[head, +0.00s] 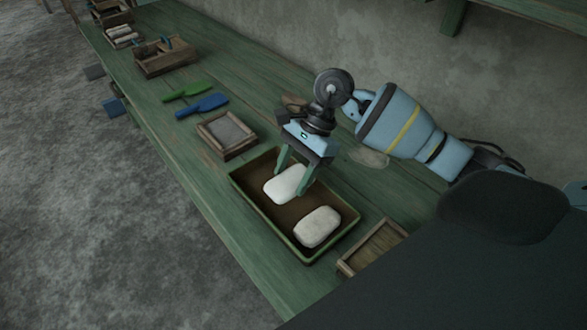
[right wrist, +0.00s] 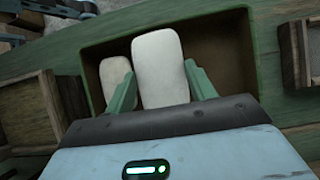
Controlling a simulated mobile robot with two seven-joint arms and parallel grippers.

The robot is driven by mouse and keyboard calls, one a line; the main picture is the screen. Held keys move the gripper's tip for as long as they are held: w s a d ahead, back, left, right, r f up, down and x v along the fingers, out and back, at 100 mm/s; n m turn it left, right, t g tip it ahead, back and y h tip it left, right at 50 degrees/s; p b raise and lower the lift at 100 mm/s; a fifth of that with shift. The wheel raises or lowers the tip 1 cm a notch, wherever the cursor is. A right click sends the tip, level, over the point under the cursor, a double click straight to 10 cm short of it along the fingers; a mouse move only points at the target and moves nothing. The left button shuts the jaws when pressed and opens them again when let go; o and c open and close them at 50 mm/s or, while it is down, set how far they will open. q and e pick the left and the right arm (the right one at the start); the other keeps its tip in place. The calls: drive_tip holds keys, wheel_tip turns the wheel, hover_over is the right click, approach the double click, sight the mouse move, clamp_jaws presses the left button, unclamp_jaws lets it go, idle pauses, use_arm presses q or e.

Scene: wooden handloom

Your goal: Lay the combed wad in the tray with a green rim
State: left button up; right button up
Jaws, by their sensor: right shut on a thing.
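A dark tray with a green rim (head: 347,231) lies on the green bench. One white wad (head: 317,227) rests in its near half; in the right wrist view this second wad (right wrist: 116,84) is on the left. My right gripper (head: 294,184) is over the tray's far half, its green fingers shut on another white wad (head: 284,185). The held wad (right wrist: 160,70) sits between the fingers in the right wrist view. It is inside the tray's outline; I cannot tell if it touches the bottom. My left gripper is not in view.
A wooden frame box with a grey panel (head: 227,134) stands beyond the tray, and another wooden box (head: 374,246) is close to its near right side. Green (head: 188,91) and blue (head: 202,105) paddle-like tools lie farther along. A wooden box (head: 165,57) stands beyond them. A wall borders the bench.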

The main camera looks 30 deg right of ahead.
wheel_tip(320, 180, down, 4)
drive_tip(key=shift+r+b, duration=0.1)
drive_tip(key=shift+b, duration=0.8)
drive_tip(key=shift+f, duration=0.3)
drive_tip(key=shift+b, duration=0.35)
drive_tip(key=o, duration=0.9)
drive_tip(key=shift+o, duration=0.4)
